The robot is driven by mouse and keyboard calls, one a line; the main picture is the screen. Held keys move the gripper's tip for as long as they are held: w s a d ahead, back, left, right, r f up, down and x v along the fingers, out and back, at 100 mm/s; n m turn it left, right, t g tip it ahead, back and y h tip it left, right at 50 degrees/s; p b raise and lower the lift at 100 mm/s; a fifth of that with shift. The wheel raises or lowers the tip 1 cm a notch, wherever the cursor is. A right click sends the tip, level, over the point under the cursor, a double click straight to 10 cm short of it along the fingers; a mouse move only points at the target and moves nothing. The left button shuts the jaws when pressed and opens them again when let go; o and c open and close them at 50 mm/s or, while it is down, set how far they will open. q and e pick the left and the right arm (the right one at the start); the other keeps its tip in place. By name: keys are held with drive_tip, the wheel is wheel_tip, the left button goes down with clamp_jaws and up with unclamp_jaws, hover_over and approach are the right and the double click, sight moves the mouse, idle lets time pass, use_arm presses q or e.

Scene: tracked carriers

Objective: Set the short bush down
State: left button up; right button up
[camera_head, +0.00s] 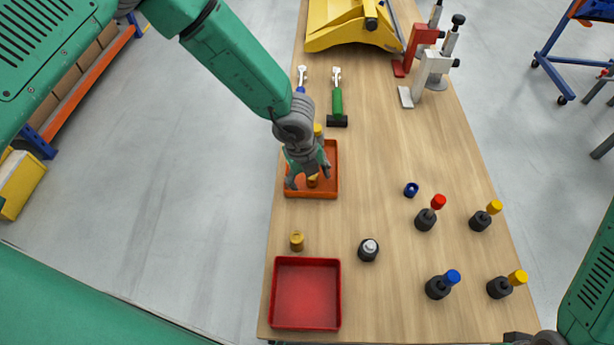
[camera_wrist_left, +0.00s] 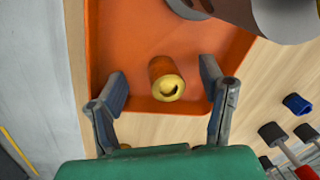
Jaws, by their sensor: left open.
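A short brass-coloured bush (camera_head: 312,182) is in the orange tray (camera_head: 312,195) on the wooden table. In the left wrist view the bush (camera_wrist_left: 166,82) shows its hollow end and lies between the two fingers, apart from both. My left gripper (camera_head: 308,177) is open over the tray, with its fingers on either side of the bush. A second brass piece (camera_head: 297,241) stands on the bare table. My right gripper (camera_head: 534,338) shows only partly at the bottom right edge, and its fingers cannot be made out.
An empty red tray (camera_head: 305,293) is at the near left. Several dark holders with coloured tops, such as the red one (camera_head: 427,216), stand to the right.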

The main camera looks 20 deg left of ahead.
use_arm(q)
drive_tip(key=shift+d+r, duration=0.15)
drive_tip(key=shift+r, duration=0.3)
wheel_tip(320, 180, up, 10)
drive_tip(key=s+a, duration=0.1)
drive_tip(key=a, duration=0.1)
drive_tip(key=s+a+f+m+y, duration=0.2)
drive_tip(key=s+a+f+m, duration=0.35)
drive_tip(key=m, duration=0.55)
drive_tip(key=s+a+f+m+y, duration=0.1)
drive_tip(key=s+a+f+m, duration=0.4)
drive_tip(key=m, duration=0.6)
drive_tip(key=s+a+f+m+h, duration=0.1)
drive_tip(key=s+f+m, duration=0.1)
drive_tip(key=s+m, duration=1.4)
drive_tip(key=m, duration=0.7)
drive_tip(key=shift+s+a+f+g+h, duration=0.15)
drive_tip(key=shift+s+f+g+h, duration=0.1)
drive_tip(key=shift+g+h, duration=0.05)
use_arm(e)
drive_tip(key=shift+f, duration=0.2)
